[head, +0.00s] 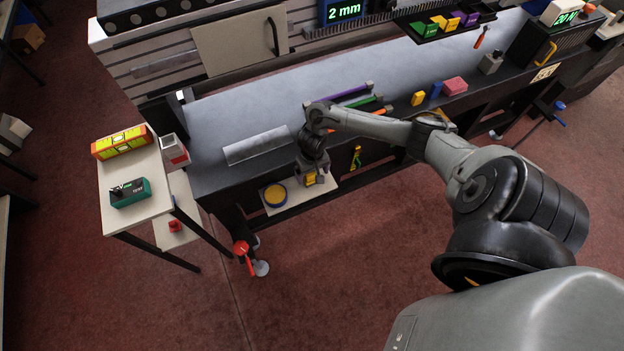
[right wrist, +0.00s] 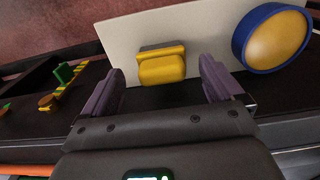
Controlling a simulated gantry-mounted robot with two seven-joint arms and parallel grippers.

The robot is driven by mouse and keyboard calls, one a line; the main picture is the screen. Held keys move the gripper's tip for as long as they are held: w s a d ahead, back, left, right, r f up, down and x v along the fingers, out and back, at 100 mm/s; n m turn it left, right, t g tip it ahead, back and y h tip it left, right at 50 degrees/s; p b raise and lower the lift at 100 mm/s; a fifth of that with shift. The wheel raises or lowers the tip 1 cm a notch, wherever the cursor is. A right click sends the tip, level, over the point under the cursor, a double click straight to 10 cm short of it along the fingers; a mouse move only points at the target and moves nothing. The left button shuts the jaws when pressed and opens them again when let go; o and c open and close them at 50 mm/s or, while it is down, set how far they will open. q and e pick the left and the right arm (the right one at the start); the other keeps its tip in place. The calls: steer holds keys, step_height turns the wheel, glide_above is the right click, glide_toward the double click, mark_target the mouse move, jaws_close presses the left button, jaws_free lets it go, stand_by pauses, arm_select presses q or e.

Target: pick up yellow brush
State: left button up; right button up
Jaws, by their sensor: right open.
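The yellow brush (right wrist: 162,67) lies on a white board (right wrist: 130,40), its body yellow with a dark grey strip along one side. In the head view the brush (head: 311,179) shows just below my right gripper (head: 314,170). In the right wrist view my right gripper (right wrist: 161,88) is open, with one purple-grey finger to each side of the brush and a little short of it. Nothing is between the fingertips. My left gripper is not in view.
A round blue-rimmed yellow tin (head: 275,195) stands left of the brush on the same white board (head: 297,207). The dark-edged grid table (head: 225,110) rises just behind, with a grey plate (head: 257,146) on it. A small side table (head: 150,200) stands at left.

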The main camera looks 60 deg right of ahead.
mark_target(312, 174)
step_height(312, 174, down, 3)
steer(key=shift+a+f+b, duration=0.1)
steer(key=shift+f+b, duration=0.05)
steer(key=shift+b, duration=0.35)
steer(key=shift+c, duration=0.2)
steer(key=c, duration=1.1)
